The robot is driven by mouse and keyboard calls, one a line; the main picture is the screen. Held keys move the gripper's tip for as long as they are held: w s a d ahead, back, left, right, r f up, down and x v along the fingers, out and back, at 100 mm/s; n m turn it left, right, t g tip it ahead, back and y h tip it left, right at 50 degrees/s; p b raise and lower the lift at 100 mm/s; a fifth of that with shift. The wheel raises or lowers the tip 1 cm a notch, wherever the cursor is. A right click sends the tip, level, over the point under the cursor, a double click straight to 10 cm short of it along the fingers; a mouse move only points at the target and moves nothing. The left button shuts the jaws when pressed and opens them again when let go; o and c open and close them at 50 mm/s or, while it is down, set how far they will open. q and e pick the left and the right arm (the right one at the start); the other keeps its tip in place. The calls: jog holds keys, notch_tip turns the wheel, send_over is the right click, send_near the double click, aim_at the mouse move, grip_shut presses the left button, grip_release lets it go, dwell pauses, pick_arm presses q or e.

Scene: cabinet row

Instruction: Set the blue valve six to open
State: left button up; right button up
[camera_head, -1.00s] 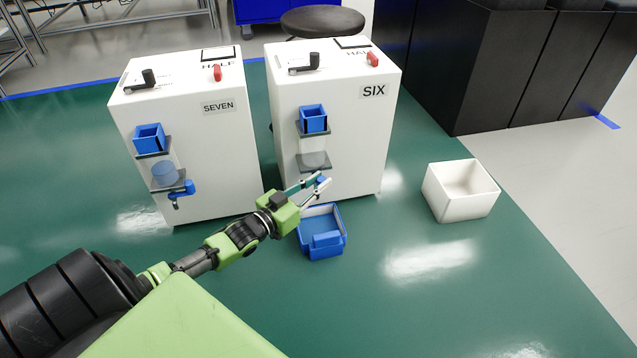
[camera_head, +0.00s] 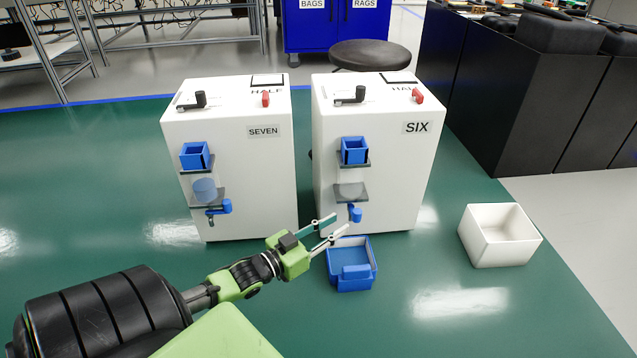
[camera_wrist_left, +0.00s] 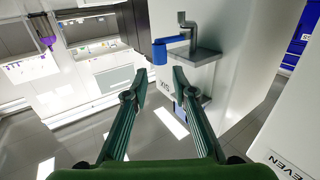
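The white cabinet labelled SIX (camera_head: 390,170) stands on the green floor. Its blue valve handle (camera_head: 356,215) is low on the front, under a grey shelf. In the left wrist view the blue valve handle (camera_wrist_left: 176,43) sits beside a grey metal pipe, just beyond the fingertips. My left gripper (camera_head: 340,223) is at the lower left of the valve, with its fingers apart and nothing between them. In the left wrist view my left gripper (camera_wrist_left: 158,80) is also open, and no contact with the handle shows. My right gripper is not in view.
A blue bin (camera_head: 351,280) sits on the floor below the valve, close to my left gripper. Cabinet SEVEN (camera_head: 265,180) stands to the left with its own blue valve (camera_head: 221,207). A white open box (camera_head: 503,256) stands to the right.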

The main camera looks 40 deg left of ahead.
pick_arm(q)
jog(key=s, duration=0.5)
jog(key=shift+a, duration=0.35)
jog(key=shift+r, duration=0.1)
